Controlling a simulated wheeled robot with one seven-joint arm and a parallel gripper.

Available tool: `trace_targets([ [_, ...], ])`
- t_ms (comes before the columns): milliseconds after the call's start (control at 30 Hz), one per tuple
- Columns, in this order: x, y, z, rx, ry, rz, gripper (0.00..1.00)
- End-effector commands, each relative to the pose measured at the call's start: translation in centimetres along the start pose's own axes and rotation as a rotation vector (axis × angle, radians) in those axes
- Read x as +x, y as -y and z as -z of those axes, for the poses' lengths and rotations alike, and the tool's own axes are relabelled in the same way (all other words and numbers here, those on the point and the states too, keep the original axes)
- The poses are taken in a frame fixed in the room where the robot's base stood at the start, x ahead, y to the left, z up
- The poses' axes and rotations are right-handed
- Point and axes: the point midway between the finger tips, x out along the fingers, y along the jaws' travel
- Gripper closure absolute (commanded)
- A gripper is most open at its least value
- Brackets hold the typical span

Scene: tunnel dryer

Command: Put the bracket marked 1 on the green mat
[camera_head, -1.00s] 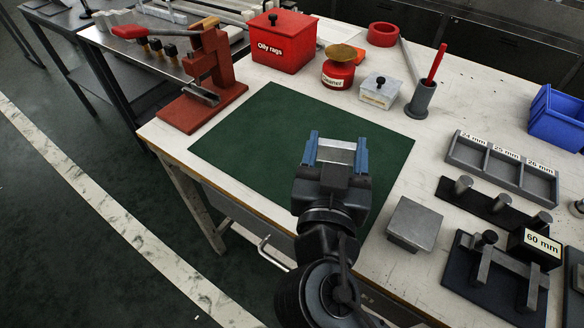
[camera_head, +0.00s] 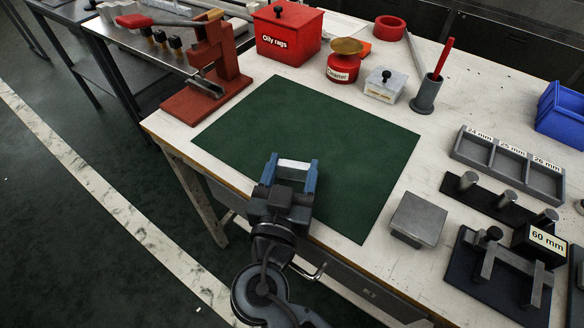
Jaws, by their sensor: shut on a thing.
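The green mat (camera_head: 300,125) lies flat on the pale worktable, and its top is bare. My gripper (camera_head: 292,172) is at the mat's front edge in the picture, its blue fingers overlapping the mat. The fingers are shut on a pale metal bracket (camera_head: 294,164). Only a strip of the bracket shows between them, and no number can be read on it. I cannot tell how high it is above the mat.
A red press (camera_head: 208,72) stands left of the mat. Behind are an oily-rags box (camera_head: 287,38), a cleaner can (camera_head: 342,66) and a lidded box (camera_head: 385,86). To the right are a grey block (camera_head: 417,218), a labelled tray (camera_head: 508,165) and a 60 mm fixture (camera_head: 505,270).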

Motion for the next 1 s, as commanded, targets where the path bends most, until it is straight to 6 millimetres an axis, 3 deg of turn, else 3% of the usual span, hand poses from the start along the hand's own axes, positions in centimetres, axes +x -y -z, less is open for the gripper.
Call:
trace_targets([
  [267,0.0,0.0,-0.3,0.001,0.0,0.0,0.76],
  [300,0.0,0.0,-0.2,0.0,0.0,0.0,0.33],
  [533,0.0,0.0,-0.2,0.0,0.0,0.0,0.11],
  [867,0.0,0.0,0.2,0.0,0.0,0.0,0.11],
  [1000,-1.7,0.0,-0.1,0.0,0.0,0.003,0.11],
])
